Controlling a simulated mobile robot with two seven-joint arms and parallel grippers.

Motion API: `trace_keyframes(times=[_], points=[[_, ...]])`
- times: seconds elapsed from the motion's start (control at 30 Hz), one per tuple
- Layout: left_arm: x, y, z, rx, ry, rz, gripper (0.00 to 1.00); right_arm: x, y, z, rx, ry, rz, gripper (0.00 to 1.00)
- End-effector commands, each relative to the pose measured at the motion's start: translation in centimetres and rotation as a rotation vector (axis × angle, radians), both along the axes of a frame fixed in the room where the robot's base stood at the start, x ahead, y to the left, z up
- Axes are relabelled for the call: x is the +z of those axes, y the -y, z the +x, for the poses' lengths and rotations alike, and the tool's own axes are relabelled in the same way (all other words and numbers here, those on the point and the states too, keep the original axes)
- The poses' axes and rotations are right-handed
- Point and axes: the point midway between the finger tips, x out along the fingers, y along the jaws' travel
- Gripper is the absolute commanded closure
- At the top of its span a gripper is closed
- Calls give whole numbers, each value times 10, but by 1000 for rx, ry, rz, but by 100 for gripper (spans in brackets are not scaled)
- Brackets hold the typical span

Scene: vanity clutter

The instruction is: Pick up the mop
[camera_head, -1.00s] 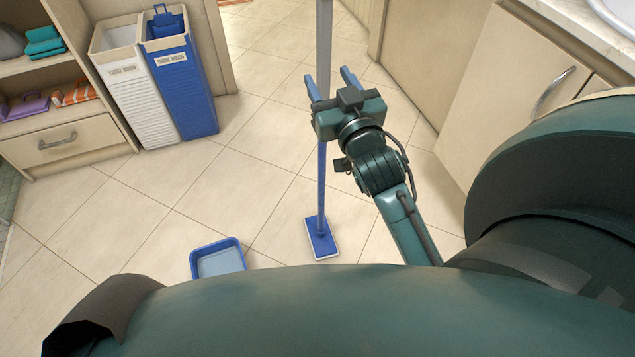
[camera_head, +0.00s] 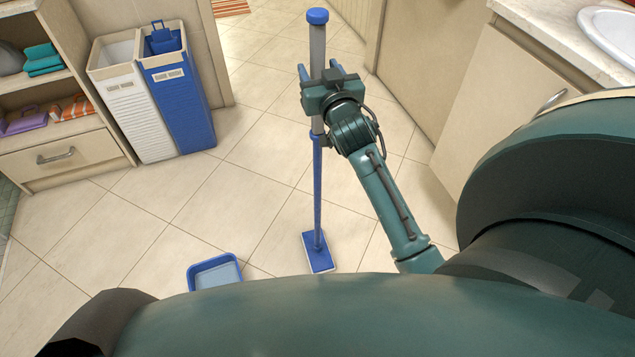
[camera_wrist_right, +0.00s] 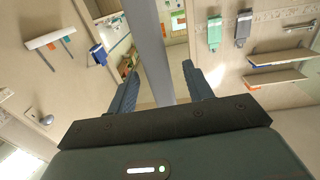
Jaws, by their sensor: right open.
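The mop stands upright on the tiled floor, with a grey upper handle (camera_head: 317,48), a blue cap (camera_head: 317,16), a blue lower pole (camera_head: 317,190) and a flat blue head (camera_head: 318,252). My right gripper (camera_head: 320,72) is open at the grey handle, one finger on each side. In the right wrist view the handle (camera_wrist_right: 150,45) passes between the open fingers (camera_wrist_right: 160,70), with gaps visible beside it. Part of the handle is hidden behind the gripper body in the head view. My left gripper is not in view.
A blue basin (camera_head: 215,273) lies on the floor left of the mop head. White (camera_head: 135,105) and blue (camera_head: 178,100) bins stand by a shelf unit (camera_head: 70,160) at left. A cabinet (camera_head: 500,110) with a sink (camera_head: 608,30) is at right. The floor between is clear.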

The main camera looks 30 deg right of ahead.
Motion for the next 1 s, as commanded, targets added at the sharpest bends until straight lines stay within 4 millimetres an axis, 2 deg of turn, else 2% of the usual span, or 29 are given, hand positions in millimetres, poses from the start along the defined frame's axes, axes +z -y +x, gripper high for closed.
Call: trace_keyframes(times=[0.1,0.23,0.53,1.0], points=[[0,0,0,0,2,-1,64,0,8,19,0,2,-3,49],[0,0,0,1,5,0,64,0,12,34,1,3,-2,49],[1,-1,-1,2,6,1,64,0,13,39,1,2,-1,49],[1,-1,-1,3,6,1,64,0,13,38,1,1,0,88]])
